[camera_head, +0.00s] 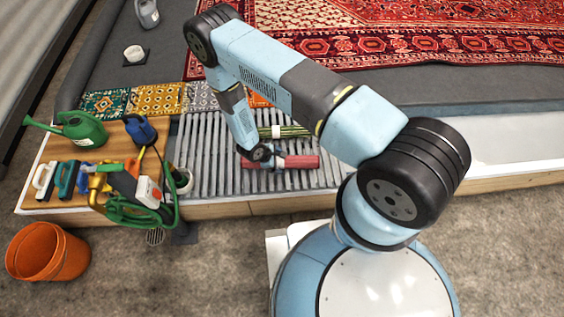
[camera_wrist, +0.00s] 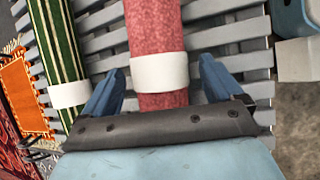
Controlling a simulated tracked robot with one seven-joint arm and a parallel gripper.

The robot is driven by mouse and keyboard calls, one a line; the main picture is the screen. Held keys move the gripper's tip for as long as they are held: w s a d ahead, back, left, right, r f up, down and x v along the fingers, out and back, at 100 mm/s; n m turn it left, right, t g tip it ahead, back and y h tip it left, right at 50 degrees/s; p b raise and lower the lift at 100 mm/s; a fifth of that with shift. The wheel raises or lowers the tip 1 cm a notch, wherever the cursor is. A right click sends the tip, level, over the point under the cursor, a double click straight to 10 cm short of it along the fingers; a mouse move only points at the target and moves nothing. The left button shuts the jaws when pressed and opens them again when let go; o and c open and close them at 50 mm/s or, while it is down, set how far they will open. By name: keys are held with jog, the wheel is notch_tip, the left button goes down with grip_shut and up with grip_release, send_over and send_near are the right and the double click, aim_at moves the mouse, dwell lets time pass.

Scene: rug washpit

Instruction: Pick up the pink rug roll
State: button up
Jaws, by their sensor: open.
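The pink rug roll (camera_head: 302,162) lies on the grey slatted rack (camera_head: 209,150), with a white band around it. In the wrist view the pink rug roll (camera_wrist: 153,30) and its white band (camera_wrist: 160,72) lie between the two blue fingers of my gripper (camera_wrist: 160,85). The fingers are open, one on each side of the roll, with a gap on both sides. In the head view my gripper (camera_head: 264,158) is low over the left part of the roll and hides some of it.
A green striped roll (camera_head: 291,131) lies parallel, close beside the pink one; it also shows in the wrist view (camera_wrist: 57,40). A wooden board (camera_head: 118,140) at left holds a green watering can (camera_head: 82,130), brushes and a hose. An orange bucket (camera_head: 47,252) stands on the floor.

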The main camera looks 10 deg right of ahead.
jog(key=shift+d+f, duration=0.15)
jog(key=shift+f, duration=0.15)
jog(key=shift+c, duration=0.4)
jog(key=c, duration=1.3)
